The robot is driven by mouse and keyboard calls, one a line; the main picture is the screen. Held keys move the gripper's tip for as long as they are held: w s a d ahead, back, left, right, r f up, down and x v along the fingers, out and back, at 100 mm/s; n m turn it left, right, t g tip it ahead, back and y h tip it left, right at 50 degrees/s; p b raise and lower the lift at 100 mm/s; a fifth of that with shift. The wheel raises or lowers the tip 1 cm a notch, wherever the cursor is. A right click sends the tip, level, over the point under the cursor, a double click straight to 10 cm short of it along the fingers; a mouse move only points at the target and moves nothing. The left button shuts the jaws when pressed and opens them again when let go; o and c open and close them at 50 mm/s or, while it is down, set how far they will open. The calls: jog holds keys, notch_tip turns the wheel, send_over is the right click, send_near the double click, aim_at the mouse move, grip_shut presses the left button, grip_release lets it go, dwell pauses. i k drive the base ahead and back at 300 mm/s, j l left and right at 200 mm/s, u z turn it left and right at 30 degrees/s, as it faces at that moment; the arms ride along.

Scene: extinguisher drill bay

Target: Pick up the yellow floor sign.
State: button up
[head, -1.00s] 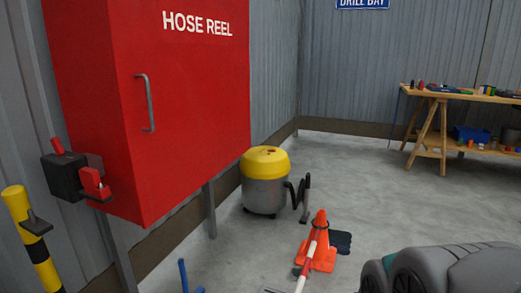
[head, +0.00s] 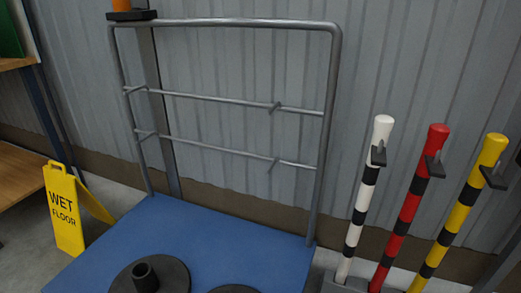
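The yellow floor sign (head: 65,212) stands on the concrete floor at the left of the head view. It is a folding A-frame with "WET FLOOR" in black on its front panel, and its rear panel leans out to the right. It stands upright, close to the left edge of a blue platform. My gripper is not in view, so its place relative to the sign does not show.
The blue platform (head: 205,246) carries a grey pipe rack (head: 325,130) and a black round base with a socket (head: 148,277). White, red and yellow striped posts (head: 365,195) stand at right. Wooden shelving (head: 28,190) is left of the sign.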

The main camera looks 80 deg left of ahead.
aim_at(61, 188)
jog(key=u, duration=4.05)
jog(key=k+z, duration=0.15)
jog(key=k, duration=0.45)
jog(key=k+l+z, duration=0.1)
jog(key=k, duration=0.5)
jog(key=i+j+z, duration=0.1)
jog(key=z, duration=0.25)
jog(key=i+j+z, duration=0.2)
jog(key=z, duration=0.2)
jog(key=i+j+z, duration=0.15)
jog(key=z, duration=0.2)
jog(key=i+j, duration=0.3)
jog(key=j, duration=0.45)
jog(key=i+j, duration=0.3)
jog(key=j, duration=0.45)
jog(key=i+j, duration=0.3)
jog(key=j, duration=0.4)
jog(key=i+j, duration=0.3)
jog(key=j, duration=0.45)
jog(key=i+j, duration=0.25)
jog(key=j, duration=0.5)
jog(key=i+j, duration=0.3)
jog(key=j, duration=0.45)
jog(key=i+j, duration=0.3)
jog(key=j, duration=0.4)
jog(key=i+j, duration=0.3)
jog(key=j, duration=0.45)
